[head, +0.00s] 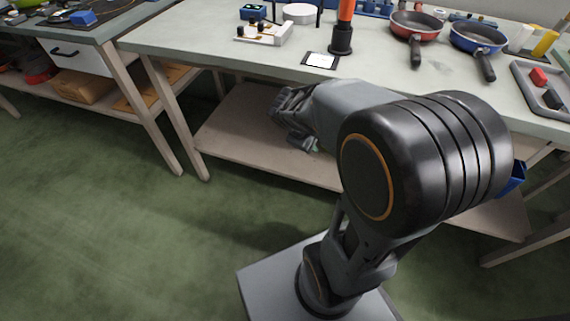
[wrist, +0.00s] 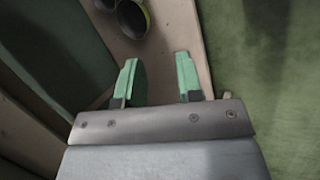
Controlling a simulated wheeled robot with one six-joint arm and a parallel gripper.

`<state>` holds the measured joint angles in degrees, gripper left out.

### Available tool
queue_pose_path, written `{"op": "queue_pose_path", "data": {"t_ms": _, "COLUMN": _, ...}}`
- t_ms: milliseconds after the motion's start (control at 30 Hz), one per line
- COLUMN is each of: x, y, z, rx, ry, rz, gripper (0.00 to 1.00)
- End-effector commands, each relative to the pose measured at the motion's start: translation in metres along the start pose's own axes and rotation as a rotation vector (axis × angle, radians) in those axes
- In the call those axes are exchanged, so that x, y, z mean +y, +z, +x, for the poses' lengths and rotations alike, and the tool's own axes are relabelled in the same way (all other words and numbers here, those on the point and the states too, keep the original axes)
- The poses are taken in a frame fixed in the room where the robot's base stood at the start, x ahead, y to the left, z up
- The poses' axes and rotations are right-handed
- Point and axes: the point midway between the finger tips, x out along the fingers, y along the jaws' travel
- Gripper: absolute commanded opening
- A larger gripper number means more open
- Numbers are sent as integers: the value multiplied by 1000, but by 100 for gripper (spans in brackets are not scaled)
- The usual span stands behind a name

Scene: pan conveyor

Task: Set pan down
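A red pan (head: 416,24) and a blue pan (head: 478,38) rest side by side on the workbench at the upper right of the head view, handles toward me. My gripper (head: 308,147) is low in front of the workbench, over the lower shelf, apart from both pans; my arm partly hides it. In the wrist view my gripper (wrist: 157,77) has its two green fingers spread, with nothing between them. Neither pan can be made out clearly in the wrist view.
The workbench (head: 200,37) holds a black-and-orange post (head: 343,30), a white device (head: 263,33) and a grey tray (head: 541,87) at right. Its lower shelf (head: 235,130) is mostly bare. Two dark round objects (wrist: 132,18) show beyond my fingers. The green floor at left is clear.

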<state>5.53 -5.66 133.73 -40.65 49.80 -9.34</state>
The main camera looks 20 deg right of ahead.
Motion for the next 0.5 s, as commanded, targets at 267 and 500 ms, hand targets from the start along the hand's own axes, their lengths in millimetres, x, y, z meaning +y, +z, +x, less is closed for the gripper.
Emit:
{"op": "queue_pose_path", "data": {"t_ms": 267, "x": -78, "y": 8, "z": -67, "rx": 203, "ry": -347, "rz": 449, "gripper": 34}}
{"op": "queue_pose_path", "data": {"t_ms": 500, "x": -102, "y": 7, "z": -88, "rx": 258, "ry": -483, "rz": 574, "gripper": 34}}
